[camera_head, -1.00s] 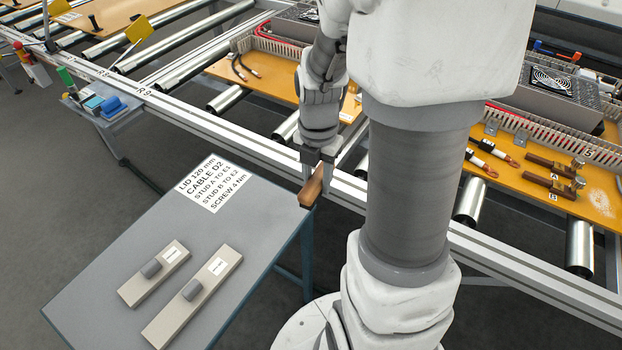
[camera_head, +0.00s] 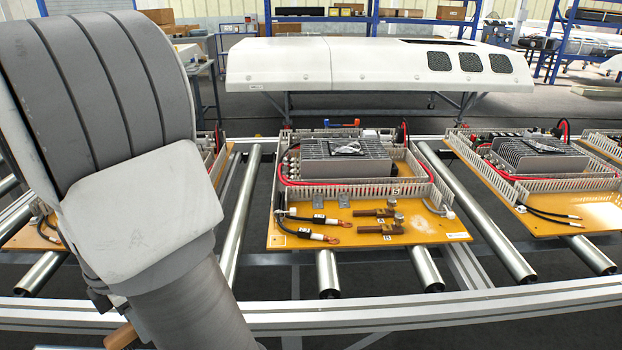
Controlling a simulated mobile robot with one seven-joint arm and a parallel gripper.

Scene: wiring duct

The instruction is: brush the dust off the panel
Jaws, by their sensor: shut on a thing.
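The orange panel (camera_head: 350,236) lies on the roller line in the middle of the view. A pale patch of dust (camera_head: 422,225) shows on its front right part, right of the two brown studs marked A and B. My gripper (camera_head: 112,318) is at the lower left, mostly hidden behind my arm. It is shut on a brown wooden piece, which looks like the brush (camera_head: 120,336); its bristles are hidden. The brush is well left of the panel and apart from it.
Brown studs (camera_head: 385,212) and black cables with copper lugs (camera_head: 315,227) lie on the panel near the dust. A slotted white duct (camera_head: 350,193) and a grey finned unit (camera_head: 345,160) stand behind. A second panel (camera_head: 545,218) is at the right. A metal rail (camera_head: 400,312) runs in front.

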